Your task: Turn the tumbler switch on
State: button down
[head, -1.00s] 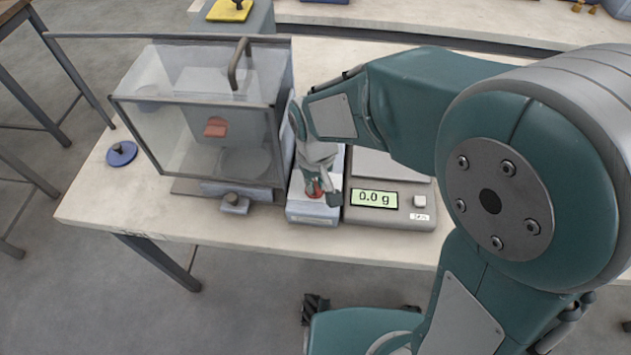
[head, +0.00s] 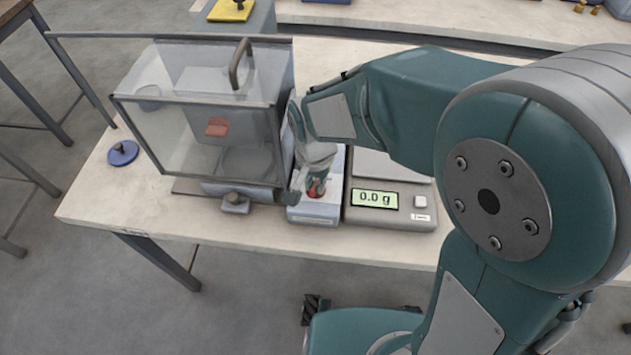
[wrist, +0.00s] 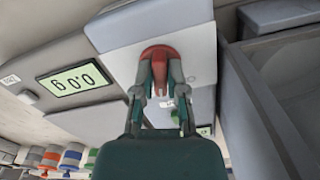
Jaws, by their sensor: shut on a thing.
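A red switch (head: 317,190) sits on the pale grey box (head: 314,214) between the glass-walled cabinet and the scale. In the wrist view the red switch (wrist: 161,56) shows as a rounded red piece between my fingertips, at the edge of the pale box's face (wrist: 200,55). My gripper (head: 313,183) is shut on it, with a finger on each side (wrist: 160,80). The fingers cover part of the switch in the head view. A small green spot (wrist: 180,116) shows behind the fingers in the wrist view; I cannot tell what it is.
The glass-walled cabinet (head: 200,115) stands close on the left. A scale (head: 392,213) reading 0.0 g stands close on the right. A blue disc (head: 122,153) lies at the table's left edge.

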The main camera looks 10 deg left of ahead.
jog(key=shift+f+m, duration=0.1)
jog(key=shift+m, duration=1.4)
jog(key=c, duration=0.7)
grip_release()
jog(key=shift+a, duration=0.2)
notch_tip(320, 180, up, 12)
jog(key=shift+a, duration=0.1)
